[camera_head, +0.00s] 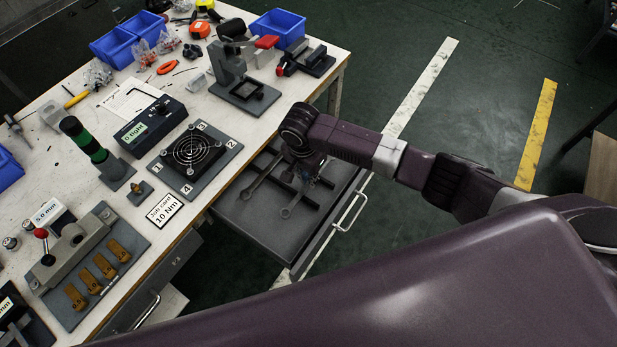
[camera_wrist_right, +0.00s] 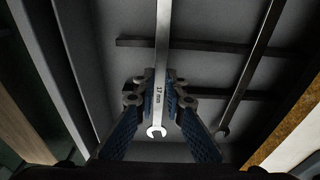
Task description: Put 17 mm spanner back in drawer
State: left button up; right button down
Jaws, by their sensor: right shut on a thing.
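The drawer (camera_head: 250,218) under the bench is pulled open and has dark divider bars inside. My right gripper (camera_head: 312,176) is over the drawer. In the right wrist view its blue-padded fingers (camera_wrist_right: 160,104) are shut on the 17 mm spanner (camera_wrist_right: 162,62), near its open end, where "17 mm" can be read. The spanner lies across a dark bar; whether it touches the bar I cannot tell. In the head view a spanner with a ring end (camera_head: 288,212) reaches out from below the gripper. A second spanner (camera_head: 262,178) lies beside it. My left gripper is out of view.
The bench top (camera_head: 190,222) beside the drawer holds a fan on a numbered plate (camera_head: 193,152), a job card (camera_head: 164,211) and a small press (camera_head: 240,80). The drawer's handle (camera_head: 351,212) faces the open floor.

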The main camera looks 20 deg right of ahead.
aim_at(305, 187)
jog(key=shift+f, duration=0.45)
jog(key=c, duration=2)
grip_release()
jog(key=r, duration=0.8)
jog(key=s+a+r, duration=0.1)
jog(key=r, duration=0.4)
jog(key=shift+a, duration=0.1)
jog(key=shift+w, duration=0.1)
